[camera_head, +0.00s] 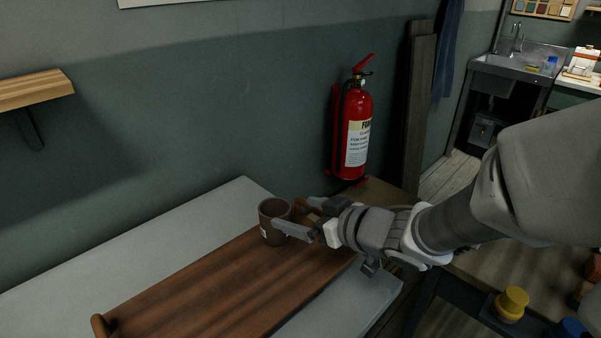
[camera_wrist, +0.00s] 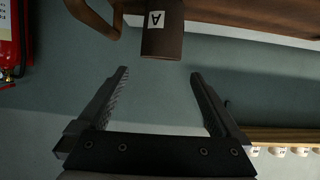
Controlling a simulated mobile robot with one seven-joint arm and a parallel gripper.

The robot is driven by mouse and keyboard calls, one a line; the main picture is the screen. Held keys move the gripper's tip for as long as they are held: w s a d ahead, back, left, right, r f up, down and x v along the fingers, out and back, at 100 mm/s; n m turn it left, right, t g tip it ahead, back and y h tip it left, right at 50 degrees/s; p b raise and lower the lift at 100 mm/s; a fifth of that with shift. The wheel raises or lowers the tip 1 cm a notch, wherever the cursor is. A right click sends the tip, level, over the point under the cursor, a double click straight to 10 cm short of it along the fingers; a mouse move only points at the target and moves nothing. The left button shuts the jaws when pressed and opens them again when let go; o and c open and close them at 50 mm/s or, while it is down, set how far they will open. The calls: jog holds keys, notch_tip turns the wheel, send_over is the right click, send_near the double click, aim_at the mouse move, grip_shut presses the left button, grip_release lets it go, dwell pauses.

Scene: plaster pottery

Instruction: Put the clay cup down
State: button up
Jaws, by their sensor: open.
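The clay cup (camera_head: 272,222) is dark brown with a small pale label and stands upright on a brown wooden board (camera_head: 215,290), near its far right end. In the wrist view the cup (camera_wrist: 163,38) appears upside down at the top, its label reading A. My gripper (camera_head: 291,211) is just right of the cup in the head view, and one finger overlaps the cup's edge there. In the wrist view my gripper (camera_wrist: 160,72) is open, with nothing between its fingers, and the cup lies beyond the fingertips, apart from them.
The board has raised wooden end handles (camera_head: 101,325) and lies on a pale grey table (camera_head: 150,240). A red fire extinguisher (camera_head: 355,130) hangs on the wall behind. A wooden shelf (camera_head: 35,90) juts out at left. The board's near part is bare.

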jog(key=s+d+r+m+t+h, duration=0.1)
jog(key=d+r+m+h, duration=0.2)
jog(key=d+h, duration=0.35)
jog(key=s+d+r+m+t+h, duration=0.1)
jog(key=d+r+m+h, duration=0.25)
jog(key=d, duration=0.65)
jog(key=s+f+m+g, duration=0.1)
jog(key=s+m+g, duration=0.2)
jog(key=s, duration=1.2)
jog(key=g, duration=0.2)
jog(key=shift+s+d+f+g, duration=0.2)
jog(key=shift+s+f+g, duration=0.1)
jog(key=shift+f, duration=0.1)
